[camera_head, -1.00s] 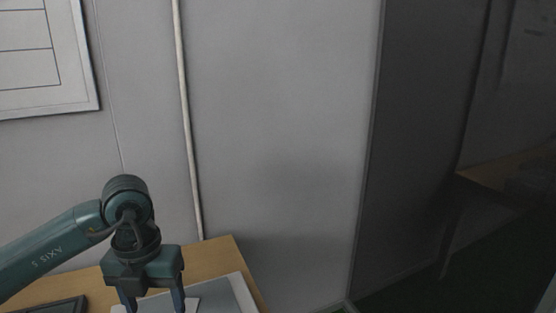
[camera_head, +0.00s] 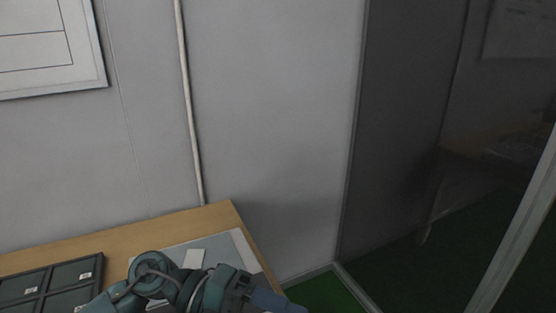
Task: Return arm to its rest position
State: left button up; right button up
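My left arm, teal and dark, comes in low at the bottom of the head view, folded, with its wrist (camera_head: 160,272) over the table's front part. My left gripper (camera_head: 276,301) lies at the bottom edge and points to the right, near the table's right edge. A bluish finger shows at its end, but the opening between the fingers cannot be made out. I see nothing held in it. My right gripper is not in view.
A wooden table (camera_head: 120,233) stands against a grey wall. On it are a dark compartmented tray (camera_head: 62,274) at left and a grey panel (camera_head: 225,250) with a small white card (camera_head: 194,258). A dark glass partition (camera_head: 400,130) stands at right. Green floor (camera_head: 325,291) shows beside the table.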

pick_arm(q)
jog(key=w+a+r+n+t+h+p, duration=0.15)
jog(key=w+r+n+t+h, duration=0.35)
jog(key=n+t, duration=0.9)
jog(key=w+a+f+n+t+y+p, duration=0.1)
jog(key=w+a+f+n+t+y, duration=0.1)
jog(key=a+f+n+t+y, duration=0.3)
jog(key=w+a+f+n+t+y, duration=0.1)
jog(key=f+n+t+y, duration=0.2)
jog(key=n, duration=0.4)
jog(key=s+a+f+n+g+y, duration=0.2)
jog(key=s+f+y, duration=0.1)
jog(key=f, duration=0.3)
jog(key=s+a+f+n+g+y+p, duration=0.1)
jog(key=s+a+f+n+g+y, duration=0.1)
jog(key=f, duration=0.4)
jog(key=s+a+f+n+g+y, duration=0.2)
jog(key=s+f+n+y, duration=0.1)
jog(key=f, duration=0.4)
jog(key=s+n, duration=0.1)
jog(key=s, duration=0.1)
jog(key=shift+s+a+g+y, duration=0.3)
jog(key=shift+s+a, duration=0.05)
jog(key=shift+s, duration=0.05)
jog(key=shift+c, duration=0.5)
